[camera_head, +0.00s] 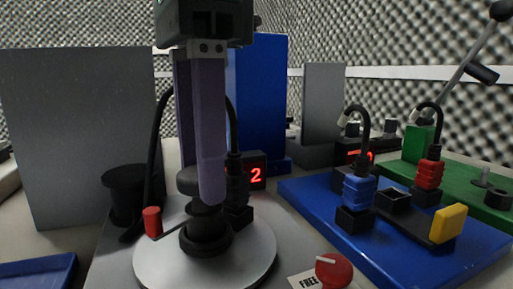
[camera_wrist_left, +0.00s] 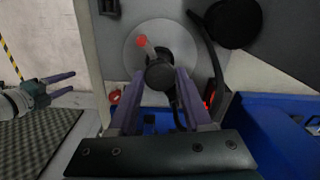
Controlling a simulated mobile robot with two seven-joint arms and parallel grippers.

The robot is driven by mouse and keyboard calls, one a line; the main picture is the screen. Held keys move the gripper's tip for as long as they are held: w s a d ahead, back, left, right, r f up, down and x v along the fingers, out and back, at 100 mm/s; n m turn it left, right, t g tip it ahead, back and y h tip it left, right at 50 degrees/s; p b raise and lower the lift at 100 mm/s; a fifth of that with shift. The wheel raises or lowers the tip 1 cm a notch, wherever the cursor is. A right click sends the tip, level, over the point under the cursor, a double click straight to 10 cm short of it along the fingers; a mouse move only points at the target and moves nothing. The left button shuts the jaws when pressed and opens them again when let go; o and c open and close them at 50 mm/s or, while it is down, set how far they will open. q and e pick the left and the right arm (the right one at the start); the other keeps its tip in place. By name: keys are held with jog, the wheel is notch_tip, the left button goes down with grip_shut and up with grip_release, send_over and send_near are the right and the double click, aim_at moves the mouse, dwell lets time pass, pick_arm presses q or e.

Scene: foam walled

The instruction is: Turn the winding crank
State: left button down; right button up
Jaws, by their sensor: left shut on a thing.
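The winding crank has a pale round disc (camera_head: 250,262) and a black stem and knob (camera_head: 205,215) rising from its middle. A red-capped peg (camera_head: 152,221) stands at the disc's left side. My left gripper (camera_head: 203,188) points down from above, shut on the black knob. The left wrist view shows the knob (camera_wrist_left: 159,76) between its purple fingers, with the disc (camera_wrist_left: 132,62) and red cap (camera_wrist_left: 142,41) beyond. The near finger hides part of the knob in the head view. My right gripper (camera_wrist_left: 66,84) appears at the left of the left wrist view, open and empty.
A black cable arches behind the crank beside a red display reading 2 (camera_head: 256,175). A red dial (camera_head: 333,270) sits at front right. A blue board (camera_head: 400,262) with cable plugs lies right, a green board (camera_head: 470,180) beyond. A grey panel (camera_head: 75,130) stands left.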

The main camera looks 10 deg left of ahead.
pick_arm(q)
jog(key=shift+m, duration=0.8)
jog(key=shift+c, duration=1.7)
grip_release()
jog(key=shift+r, duration=0.1)
notch_tip(320, 180, up, 10)
jog(key=p, duration=0.8)
